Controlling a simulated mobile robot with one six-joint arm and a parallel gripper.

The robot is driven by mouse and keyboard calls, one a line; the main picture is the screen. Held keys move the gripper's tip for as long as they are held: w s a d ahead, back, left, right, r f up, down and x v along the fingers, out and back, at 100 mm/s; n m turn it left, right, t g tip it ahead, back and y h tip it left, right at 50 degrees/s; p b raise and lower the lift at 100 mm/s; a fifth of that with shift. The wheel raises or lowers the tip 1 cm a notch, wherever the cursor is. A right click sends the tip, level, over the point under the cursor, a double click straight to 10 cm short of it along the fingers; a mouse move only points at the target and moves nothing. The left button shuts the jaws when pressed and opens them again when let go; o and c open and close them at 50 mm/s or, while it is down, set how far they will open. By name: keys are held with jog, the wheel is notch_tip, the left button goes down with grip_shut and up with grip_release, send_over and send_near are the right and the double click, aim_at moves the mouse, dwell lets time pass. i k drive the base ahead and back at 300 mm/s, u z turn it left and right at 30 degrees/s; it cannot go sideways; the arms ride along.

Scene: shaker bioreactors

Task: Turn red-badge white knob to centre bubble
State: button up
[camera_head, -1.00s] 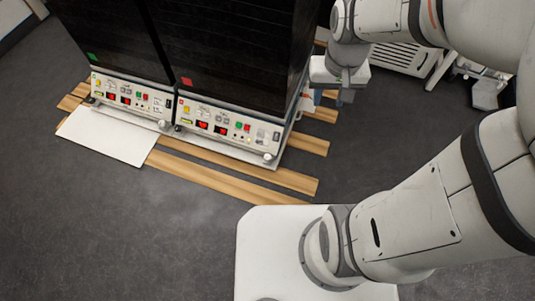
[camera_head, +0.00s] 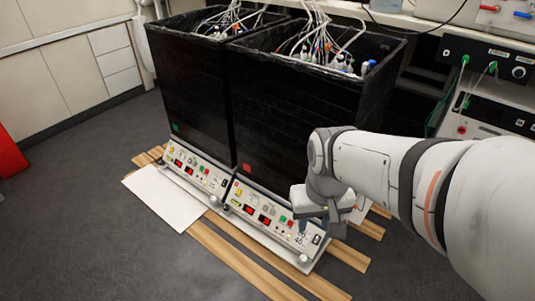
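The red badge (camera_head: 246,168) is on the front of the right black shaker unit (camera_head: 290,110). Below it is that unit's white control panel (camera_head: 262,212) with red displays and small buttons. A small white knob (camera_head: 304,259) sits at the panel's lower right corner. The bubble level cannot be made out at this size. My gripper (camera_head: 318,226) hangs pointing down in front of the panel's right end, above the knob and apart from it. Its two fingers look spread, with nothing seen between them. It covers part of the panel's right end.
The left shaker unit with a green badge (camera_head: 176,128) stands close beside, with its own panel (camera_head: 192,170). A white board (camera_head: 165,198) and wooden slats (camera_head: 235,262) lie below. A bench with instruments (camera_head: 490,85) is behind right.

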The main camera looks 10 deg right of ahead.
aim_at(303, 259)
jog(key=u, duration=0.35)
jog(key=k, duration=0.95)
jog(key=z, duration=1.05)
jog(key=i, duration=1)
jog(key=z, duration=0.05)
